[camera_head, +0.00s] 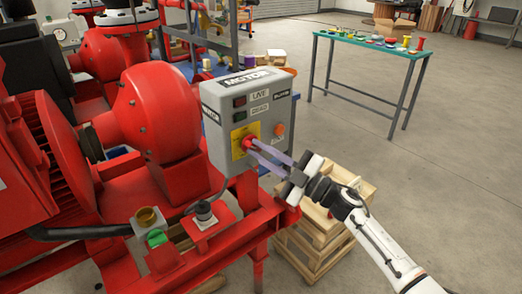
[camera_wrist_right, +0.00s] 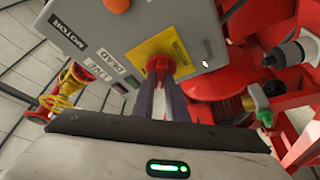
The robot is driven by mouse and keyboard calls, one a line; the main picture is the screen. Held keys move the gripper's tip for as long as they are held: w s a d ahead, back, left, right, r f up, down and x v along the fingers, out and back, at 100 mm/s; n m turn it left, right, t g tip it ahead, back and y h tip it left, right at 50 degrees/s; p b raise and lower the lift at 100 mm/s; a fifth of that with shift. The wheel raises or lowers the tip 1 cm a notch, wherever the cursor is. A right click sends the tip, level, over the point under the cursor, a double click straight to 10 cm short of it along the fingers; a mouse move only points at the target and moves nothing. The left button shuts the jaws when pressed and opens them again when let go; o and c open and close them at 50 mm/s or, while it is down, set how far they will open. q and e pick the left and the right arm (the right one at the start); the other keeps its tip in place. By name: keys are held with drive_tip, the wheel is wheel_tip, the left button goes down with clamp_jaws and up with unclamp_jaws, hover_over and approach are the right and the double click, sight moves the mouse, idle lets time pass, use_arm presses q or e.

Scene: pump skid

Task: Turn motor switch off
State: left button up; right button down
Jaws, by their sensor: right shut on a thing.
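The motor switch box (camera_head: 218,103) is a grey panel marked MOTOR, mounted on the red pump skid. Its red switch knob (camera_head: 247,142) sits on a yellow plate (camera_head: 239,135). LIVE and DEAD labels with small indicators are above it. My right gripper (camera_head: 258,146) reaches in from the right, its fingers shut on the red knob. In the right wrist view the red knob (camera_wrist_right: 159,65) shows between the fingertips, in front of the yellow plate (camera_wrist_right: 172,50). The knob's exact angle is hard to tell. My left gripper is not in view.
An orange button (camera_head: 279,130) is on the box, right of the knob. Wooden pallets (camera_head: 318,240) stand below my right arm. A green-topped table (camera_head: 365,43) with small items is at the back right. Open floor lies to the right.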

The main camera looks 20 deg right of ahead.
drive_tip(key=n+g+p, duration=0.1)
drive_tip(key=n, duration=0.2)
drive_tip(key=shift+r, duration=0.1)
drive_tip(key=n+g+p, duration=0.1)
drive_tip(key=n, duration=0.1)
drive_tip(key=shift+n, duration=0.4)
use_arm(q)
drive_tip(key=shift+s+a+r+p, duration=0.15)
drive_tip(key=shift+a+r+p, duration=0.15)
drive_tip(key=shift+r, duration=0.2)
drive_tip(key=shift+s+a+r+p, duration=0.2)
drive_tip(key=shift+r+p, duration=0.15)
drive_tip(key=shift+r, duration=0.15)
use_arm(e)
drive_tip(key=shift+n+g+h, duration=0.4)
drive_tip(key=shift+n+g, duration=0.1)
drive_tip(key=shift+n, duration=0.6)
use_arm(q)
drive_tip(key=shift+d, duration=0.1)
use_arm(e)
drive_tip(key=c, duration=1.8)
unclamp_jaws()
drive_tip(key=shift+o, duration=0.2)
use_arm(q)
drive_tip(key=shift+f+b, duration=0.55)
drive_tip(key=shift+b, duration=0.1)
use_arm(e)
drive_tip(key=v, duration=1)
drive_tip(key=shift+d, duration=0.15)
